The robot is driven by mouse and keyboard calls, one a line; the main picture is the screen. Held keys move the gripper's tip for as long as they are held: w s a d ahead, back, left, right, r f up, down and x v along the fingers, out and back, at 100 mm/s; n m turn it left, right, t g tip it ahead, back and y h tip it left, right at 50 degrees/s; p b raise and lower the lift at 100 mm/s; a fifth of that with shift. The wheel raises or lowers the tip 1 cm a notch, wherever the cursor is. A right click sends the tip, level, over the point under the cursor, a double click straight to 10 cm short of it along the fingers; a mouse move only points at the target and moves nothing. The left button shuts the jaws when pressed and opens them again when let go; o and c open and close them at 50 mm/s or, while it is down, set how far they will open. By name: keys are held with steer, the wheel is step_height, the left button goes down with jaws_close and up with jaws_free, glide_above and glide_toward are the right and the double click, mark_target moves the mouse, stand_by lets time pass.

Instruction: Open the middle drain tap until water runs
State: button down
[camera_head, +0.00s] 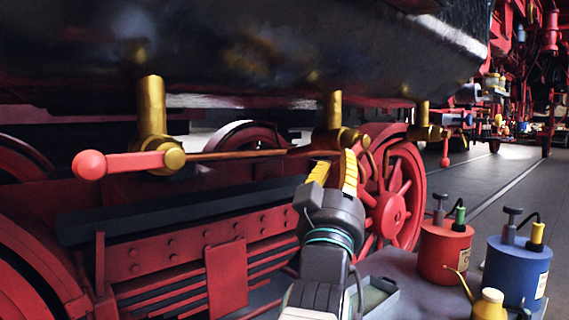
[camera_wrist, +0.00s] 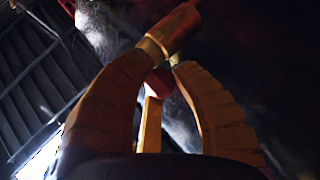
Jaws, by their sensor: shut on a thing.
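The middle drain tap (camera_head: 334,112) is a brass fitting hanging under the black cylinder. My gripper (camera_head: 335,166) reaches up to it from below, its yellow fingers just under the tap body. In the wrist view my gripper (camera_wrist: 163,68) is shut around a red handle (camera_wrist: 157,82), just below the brass tap body (camera_wrist: 172,33). My fingers hide most of this handle, and its angle is unclear. No water shows at the tap.
The left tap (camera_head: 151,110) has a red handle (camera_head: 117,164) lying level. The right tap (camera_head: 423,116) has a red handle (camera_head: 445,156) hanging down. A thin rod (camera_head: 240,154) runs between the left and middle taps. Red (camera_head: 445,255) and blue (camera_head: 515,270) oil cans stand at lower right.

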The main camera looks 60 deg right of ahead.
steer(key=shift+d+f, duration=0.1)
steer(key=shift+f, duration=0.1)
stand_by(0.3)
steer(key=c, duration=0.9)
jaws_free()
steer(key=shift+c, duration=0.2)
steer(key=shift+r, duration=0.1)
